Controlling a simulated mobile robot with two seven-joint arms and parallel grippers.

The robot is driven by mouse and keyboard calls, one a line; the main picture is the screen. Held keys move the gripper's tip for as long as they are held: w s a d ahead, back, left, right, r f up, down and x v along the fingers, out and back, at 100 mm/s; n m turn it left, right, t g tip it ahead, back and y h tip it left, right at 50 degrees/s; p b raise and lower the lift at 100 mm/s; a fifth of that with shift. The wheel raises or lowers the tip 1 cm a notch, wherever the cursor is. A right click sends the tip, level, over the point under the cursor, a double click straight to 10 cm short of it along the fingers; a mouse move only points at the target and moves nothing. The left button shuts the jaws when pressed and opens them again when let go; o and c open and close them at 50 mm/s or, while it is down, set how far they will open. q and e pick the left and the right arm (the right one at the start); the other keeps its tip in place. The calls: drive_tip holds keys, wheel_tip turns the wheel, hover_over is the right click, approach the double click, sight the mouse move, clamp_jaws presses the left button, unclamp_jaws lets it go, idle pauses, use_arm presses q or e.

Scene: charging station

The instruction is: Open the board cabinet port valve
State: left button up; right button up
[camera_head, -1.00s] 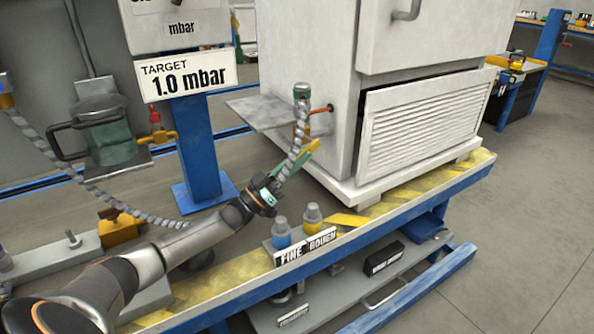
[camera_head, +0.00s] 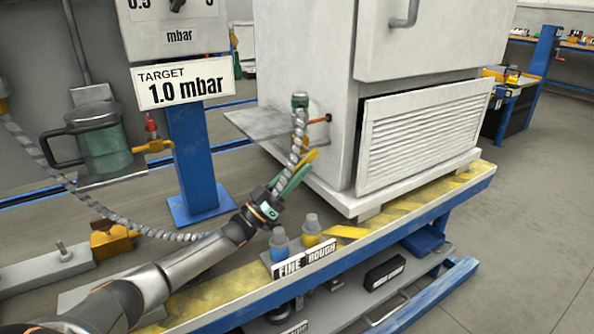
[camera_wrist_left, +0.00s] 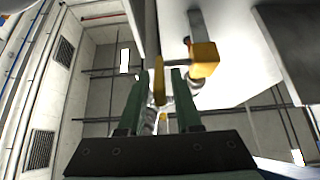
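The port valve has a yellow body (camera_wrist_left: 205,62) in the left wrist view, fixed against the pale board cabinet (camera_head: 305,90). Its yellow lever (camera_wrist_left: 159,82) stands between the two green fingers of my left gripper (camera_wrist_left: 159,88). The fingers are apart, with visible gaps beside the lever. In the head view my left gripper (camera_head: 303,165) reaches up to the yellow lever (camera_head: 310,156), below the cabinet's side port, and partly hides the valve. A grey ribbed hose (camera_head: 299,125) rises beside it to a green end fitting. My right gripper is not in view.
A grey shelf plate (camera_head: 262,122) juts from the cabinet's side. A blue post (camera_head: 192,150) carries the gauge and TARGET 1.0 mbar sign (camera_head: 183,82). Another hose droops at left.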

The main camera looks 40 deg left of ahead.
use_arm(q)
drive_tip(key=shift+o, duration=0.7)
drive_tip(key=shift+s+f, duration=0.1)
drive_tip(key=shift+s, duration=0.05)
drive_tip(key=s+a+p, duration=0.5)
drive_tip(key=s, duration=0.6)
drive_tip(key=shift+s+f, duration=0.25)
drive_tip(key=shift+s, duration=0.1)
